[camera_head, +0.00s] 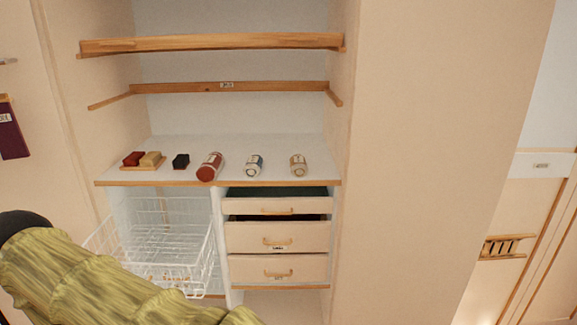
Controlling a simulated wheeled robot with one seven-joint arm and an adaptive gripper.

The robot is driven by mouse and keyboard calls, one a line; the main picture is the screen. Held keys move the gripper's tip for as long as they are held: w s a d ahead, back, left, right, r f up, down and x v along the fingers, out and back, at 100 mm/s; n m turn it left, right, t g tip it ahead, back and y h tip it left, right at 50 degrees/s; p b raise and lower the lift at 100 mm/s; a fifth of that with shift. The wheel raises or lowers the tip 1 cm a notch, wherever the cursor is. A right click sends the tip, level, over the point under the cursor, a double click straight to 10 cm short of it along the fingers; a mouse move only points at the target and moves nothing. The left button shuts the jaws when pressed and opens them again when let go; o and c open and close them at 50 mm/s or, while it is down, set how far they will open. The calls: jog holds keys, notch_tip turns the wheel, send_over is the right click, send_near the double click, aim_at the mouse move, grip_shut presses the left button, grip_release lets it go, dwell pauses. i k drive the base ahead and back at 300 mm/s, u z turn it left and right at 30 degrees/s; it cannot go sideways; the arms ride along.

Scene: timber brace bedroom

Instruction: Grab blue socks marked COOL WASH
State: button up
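A small roll with blue ends and a pale band (254,166) lies on the white shelf board, right of the middle; it looks like the blue socks, but any writing on its band is too small to read. A larger red-brown roll with a pale label (210,167) lies to its left. A beige roll with a band (298,165) lies to its right. My arm, in a yellow-green sleeve, crosses the lower left corner. My gripper is out of view.
The white shelf board (232,148) also holds a dark block (181,161) and a small wooden tray (140,168) with red and tan blocks. Below are a pulled-out wire basket (165,262) and drawers (277,237), the top one partly open. Wooden rails (212,43) run above.

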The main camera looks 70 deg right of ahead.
aim_at(252, 168)
jog(key=z, duration=1.25)
jog(key=i, duration=0.05)
